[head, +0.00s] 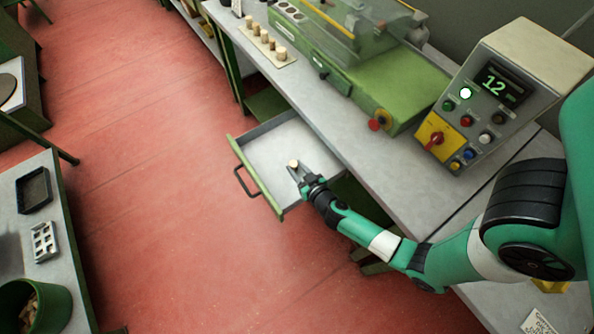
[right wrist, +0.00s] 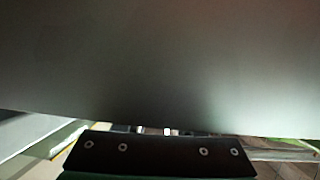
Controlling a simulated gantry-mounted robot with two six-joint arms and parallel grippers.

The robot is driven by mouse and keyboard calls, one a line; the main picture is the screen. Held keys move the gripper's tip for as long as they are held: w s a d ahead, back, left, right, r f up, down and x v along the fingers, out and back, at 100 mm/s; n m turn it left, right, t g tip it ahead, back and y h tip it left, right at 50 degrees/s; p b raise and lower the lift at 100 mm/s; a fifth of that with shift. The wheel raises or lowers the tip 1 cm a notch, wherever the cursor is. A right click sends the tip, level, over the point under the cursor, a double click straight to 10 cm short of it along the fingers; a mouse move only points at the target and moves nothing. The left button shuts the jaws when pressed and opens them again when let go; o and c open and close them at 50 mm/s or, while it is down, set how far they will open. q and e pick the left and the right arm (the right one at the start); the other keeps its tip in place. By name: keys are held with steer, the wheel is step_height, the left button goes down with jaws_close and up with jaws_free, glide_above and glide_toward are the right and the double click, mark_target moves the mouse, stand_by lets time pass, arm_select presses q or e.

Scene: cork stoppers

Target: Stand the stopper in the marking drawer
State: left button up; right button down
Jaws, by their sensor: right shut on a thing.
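The marking drawer (head: 268,150) is pulled out from under the bench, with a pale grey inside, a green front and a dark handle. My right gripper (head: 295,170) is over the drawer and shut on a small light-brown cork stopper (head: 293,163). The stopper shows at the fingertips, over the drawer's inside. I cannot tell whether it touches the drawer floor. The right wrist view shows mostly a blurred grey surface and a dark gripper part with screws, so it does not show the grip clearly. My left gripper is not in view.
Several stoppers (head: 265,41) stand in a row on a board on the bench (head: 300,92). A green machine (head: 390,85) and a control box (head: 480,110) reading 12 stand there too. A side table (head: 70,285) at left holds a bin of corks (head: 38,310).

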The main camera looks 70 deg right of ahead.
steer(key=c, duration=0.5)
jaws_free()
steer(key=shift+f, duration=0.1)
steer(key=shift+c, duration=0.2)
steer(key=shift+s+a+r, duration=0.1)
steer(key=shift+a+r, duration=0.05)
steer(key=shift+r, duration=0.1)
steer(key=p+v, duration=0.3)
steer(key=v, duration=0.8)
steer(key=shift+s+p, duration=0.3)
steer(key=shift+p, duration=0.1)
steer(key=shift+a+r, duration=0.1)
steer(key=shift+a, duration=0.05)
